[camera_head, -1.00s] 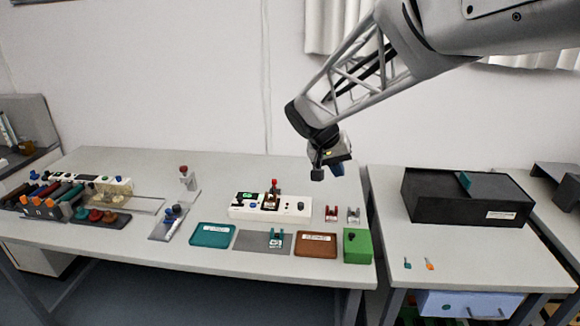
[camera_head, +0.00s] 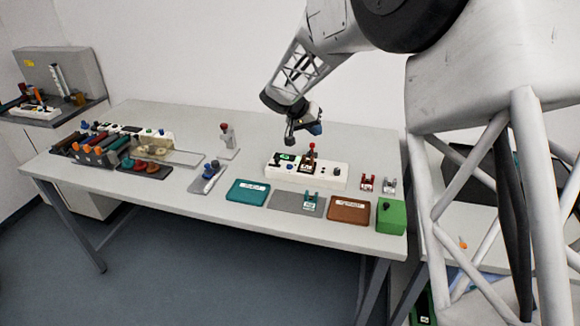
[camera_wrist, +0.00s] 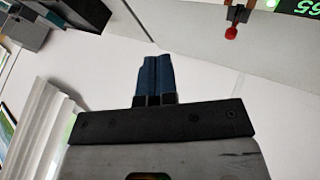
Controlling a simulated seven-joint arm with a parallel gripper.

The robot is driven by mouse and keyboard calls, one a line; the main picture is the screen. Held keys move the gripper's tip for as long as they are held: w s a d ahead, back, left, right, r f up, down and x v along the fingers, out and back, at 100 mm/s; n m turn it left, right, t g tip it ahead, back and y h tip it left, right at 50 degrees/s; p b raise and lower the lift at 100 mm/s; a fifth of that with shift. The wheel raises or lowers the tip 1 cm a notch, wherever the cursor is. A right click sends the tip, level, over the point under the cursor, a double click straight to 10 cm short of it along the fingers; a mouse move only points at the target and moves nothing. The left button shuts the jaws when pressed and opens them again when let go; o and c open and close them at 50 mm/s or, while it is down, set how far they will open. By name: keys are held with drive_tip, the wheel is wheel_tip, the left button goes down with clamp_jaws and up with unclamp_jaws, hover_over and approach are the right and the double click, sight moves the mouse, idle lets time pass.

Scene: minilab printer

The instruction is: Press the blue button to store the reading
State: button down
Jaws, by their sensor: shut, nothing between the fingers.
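A white instrument box (camera_head: 281,170) stands toward the right of the main table. It has a green display (camera_head: 287,157), a red-tipped lever (camera_head: 311,148) and small dark knobs. A small bluish button (camera_head: 336,172) seems to sit at its right end; its colour is hard to tell at this size. My gripper (camera_head: 315,128) is above and behind the box, apart from it. In the wrist view its blue fingers (camera_wrist: 154,78) are together with nothing between them. That view shows the red lever tip (camera_wrist: 231,33) and part of the green display (camera_wrist: 300,6); no blue button shows there.
In front of the box lie a teal tray (camera_head: 247,193), a grey mat (camera_head: 284,201), a brown tray (camera_head: 349,210) and a green block (camera_head: 391,216). Red and silver holders (camera_head: 367,182) stand at its right.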

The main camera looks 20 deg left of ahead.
drive_tip(key=t, duration=0.1)
hover_over(288, 165)
wheel_tip(288, 165, down, 6)
drive_tip(key=shift+s+f, duration=0.1)
drive_tip(key=shift+f, duration=0.2)
drive_tip(key=shift+f, duration=4.15)
drive_tip(key=shift+d+f, duration=0.1)
drive_tip(key=shift+f, duration=0.8)
drive_tip(key=shift+r, duration=0.2)
idle(0.4)
drive_tip(key=shift+r, duration=0.65)
drive_tip(key=shift+r, duration=0.1)
